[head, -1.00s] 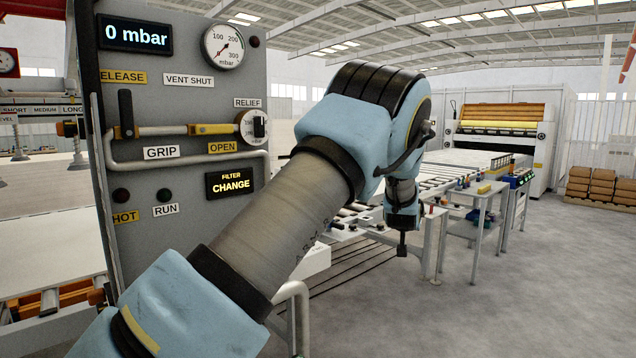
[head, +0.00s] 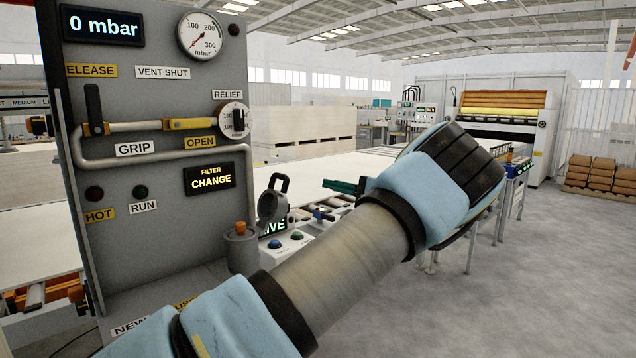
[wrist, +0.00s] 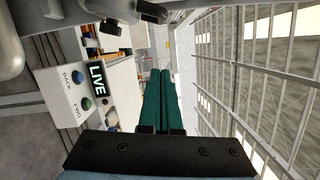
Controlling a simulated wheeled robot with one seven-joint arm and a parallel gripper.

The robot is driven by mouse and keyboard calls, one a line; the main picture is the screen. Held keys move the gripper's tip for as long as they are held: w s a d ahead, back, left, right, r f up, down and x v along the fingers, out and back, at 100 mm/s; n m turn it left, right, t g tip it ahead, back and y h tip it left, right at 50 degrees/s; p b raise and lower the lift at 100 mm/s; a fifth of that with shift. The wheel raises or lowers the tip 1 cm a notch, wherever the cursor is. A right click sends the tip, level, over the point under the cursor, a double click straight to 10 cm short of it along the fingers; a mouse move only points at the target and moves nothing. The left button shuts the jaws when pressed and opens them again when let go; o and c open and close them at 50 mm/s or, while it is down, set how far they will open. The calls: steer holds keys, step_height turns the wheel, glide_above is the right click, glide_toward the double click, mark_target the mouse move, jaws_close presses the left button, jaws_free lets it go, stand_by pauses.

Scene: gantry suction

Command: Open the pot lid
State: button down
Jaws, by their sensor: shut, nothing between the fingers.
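A grey cylindrical pot (head: 241,253) with an orange knob on top stands at the panel's lower right in the head view. Close to its right is a tilted grey round piece (head: 268,207) with a black loop handle (head: 281,183). I cannot tell whether this round piece is the pot's lid. My gripper (head: 327,184) is to the right of both, apart from them, its green fingers pointing left. In the wrist view the fingers (wrist: 160,72) are together and empty. My wrist hides part of the gripper in the head view.
The grey panel (head: 160,100) has a gauge, valve handle and pipe. A box with a LIVE display (wrist: 96,80) and blue and green buttons stands near the gripper. A wire fence (wrist: 265,75) fills the wrist view's right side. Open floor (head: 560,270) lies right.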

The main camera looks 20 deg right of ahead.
mark_target(276, 197)
steer(key=w+a+r+p, duration=0.1)
steer(key=w+a+p, duration=0.4)
steer(key=a, duration=0.4)
steer(key=shift+p, duration=0.75)
steer(key=shift+a+b, duration=0.1)
steer(key=shift+b, duration=0.4)
